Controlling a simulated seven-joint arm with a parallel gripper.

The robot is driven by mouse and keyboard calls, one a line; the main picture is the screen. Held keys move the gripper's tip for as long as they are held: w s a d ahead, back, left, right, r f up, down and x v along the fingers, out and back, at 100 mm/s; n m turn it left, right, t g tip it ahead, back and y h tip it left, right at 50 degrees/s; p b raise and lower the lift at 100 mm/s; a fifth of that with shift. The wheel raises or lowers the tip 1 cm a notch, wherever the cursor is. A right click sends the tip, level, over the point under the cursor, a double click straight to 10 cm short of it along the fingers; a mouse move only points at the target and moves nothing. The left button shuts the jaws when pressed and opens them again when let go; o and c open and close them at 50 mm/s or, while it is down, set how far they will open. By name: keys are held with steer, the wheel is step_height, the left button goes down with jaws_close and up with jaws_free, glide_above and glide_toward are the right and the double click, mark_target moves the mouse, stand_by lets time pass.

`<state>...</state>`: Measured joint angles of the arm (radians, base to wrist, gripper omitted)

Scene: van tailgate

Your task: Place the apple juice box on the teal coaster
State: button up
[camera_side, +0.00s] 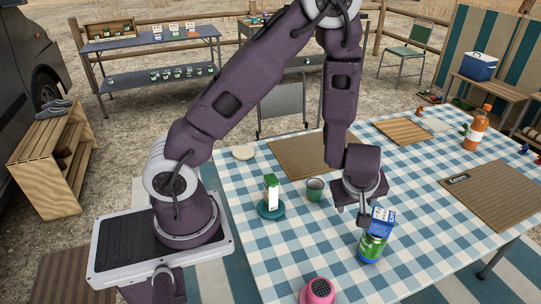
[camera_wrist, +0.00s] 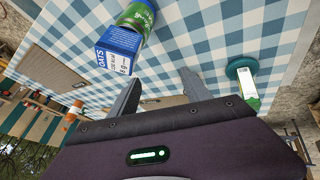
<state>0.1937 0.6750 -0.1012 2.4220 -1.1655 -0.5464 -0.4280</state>
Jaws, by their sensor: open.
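A green and white carton (camera_side: 271,190), which looks like the apple juice box, stands upright on the teal coaster (camera_side: 264,212) at the left of the table. In the wrist view the carton (camera_wrist: 251,101) and the coaster (camera_wrist: 236,64) show at the right; its label is too small to read. My gripper (camera_side: 366,217) is over the right part of the table, apart from the carton. In the wrist view its two fingers (camera_wrist: 160,92) are spread with nothing between them.
A blue oats box (camera_side: 382,220) and a green can (camera_side: 372,248) are close beside my gripper; I cannot tell whether the box rests on the can. A pink object (camera_side: 318,291) is at the front edge.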

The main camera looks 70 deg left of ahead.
steer(key=w+d+r+m+t+h, duration=0.1)
steer(key=d+r+m+t+h, duration=0.15)
steer(key=d+r, duration=0.4)
steer(key=s+d+r+m+h, duration=0.1)
steer(key=s+r+m+h, duration=0.2)
steer(key=r, duration=0.4)
steer(key=s+d+r+m+h, duration=0.1)
steer(key=s+d+r+m, duration=0.1)
steer(key=s+r+m, duration=0.4)
steer(key=s+a+r+m+y, duration=0.1)
steer(key=s+a+r+m, duration=0.1)
steer(key=s, duration=0.5)
steer(key=s+a+r+m+g+y, duration=0.1)
steer(key=s+a+r+m, duration=0.1)
steer(key=s+a, duration=0.3)
steer(key=s, duration=0.3)
